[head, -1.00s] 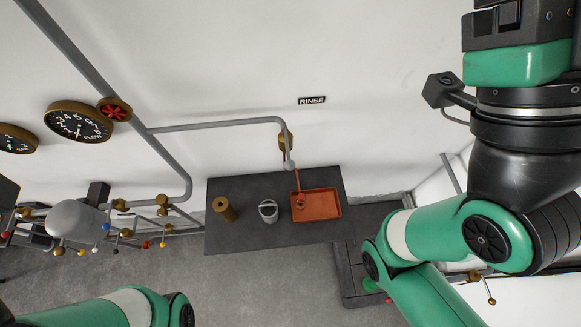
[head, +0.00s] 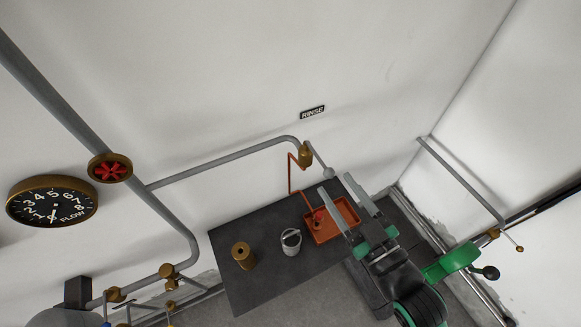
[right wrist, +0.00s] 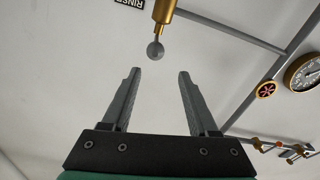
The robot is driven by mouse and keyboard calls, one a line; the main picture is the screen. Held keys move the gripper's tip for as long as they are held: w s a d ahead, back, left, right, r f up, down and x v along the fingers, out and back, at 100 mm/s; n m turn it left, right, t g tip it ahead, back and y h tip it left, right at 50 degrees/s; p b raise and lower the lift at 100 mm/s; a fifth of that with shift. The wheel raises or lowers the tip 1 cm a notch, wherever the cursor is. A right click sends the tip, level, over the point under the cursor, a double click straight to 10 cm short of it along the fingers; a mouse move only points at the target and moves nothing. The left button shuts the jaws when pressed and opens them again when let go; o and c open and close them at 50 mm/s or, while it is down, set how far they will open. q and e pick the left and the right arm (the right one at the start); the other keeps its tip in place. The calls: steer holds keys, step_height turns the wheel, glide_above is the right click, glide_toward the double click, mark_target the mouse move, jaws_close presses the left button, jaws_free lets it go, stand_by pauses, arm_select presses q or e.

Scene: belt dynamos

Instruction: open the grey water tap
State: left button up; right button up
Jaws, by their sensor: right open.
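The grey water tap has a brass body (head: 305,156) at the end of the grey wall pipe, below the RINSE sign. Its lever ends in a grey ball (head: 328,172). In the right wrist view the grey ball (right wrist: 155,50) hangs under the brass body (right wrist: 165,10), just beyond my fingertips and roughly between them. My right gripper (head: 336,183) is open and empty, its fingers pointing up at the ball, apparently apart from it. The right gripper's open fingers also show in the right wrist view (right wrist: 160,71). My left gripper is out of view.
A dark bench (head: 235,280) below carries a brass cylinder (head: 243,256), a grey can (head: 291,242) and an orange tray (head: 322,236). A thin orange pipe (head: 290,175) runs beside the tap. A red-handled valve (head: 110,168) and FLOW gauge (head: 52,202) are left.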

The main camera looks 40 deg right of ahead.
mark_target(317, 155)
steer(key=w+d, duration=0.1)
steer(key=w, duration=0.2)
steer(key=w+d+f, duration=0.1)
steer(key=w, duration=0.3)
steer(key=w+d, duration=0.1)
steer(key=w, duration=0.2)
steer(key=shift+w+d+f, duration=0.2)
steer(key=shift+w+f, duration=0.15)
jaws_close()
stand_by(1.1)
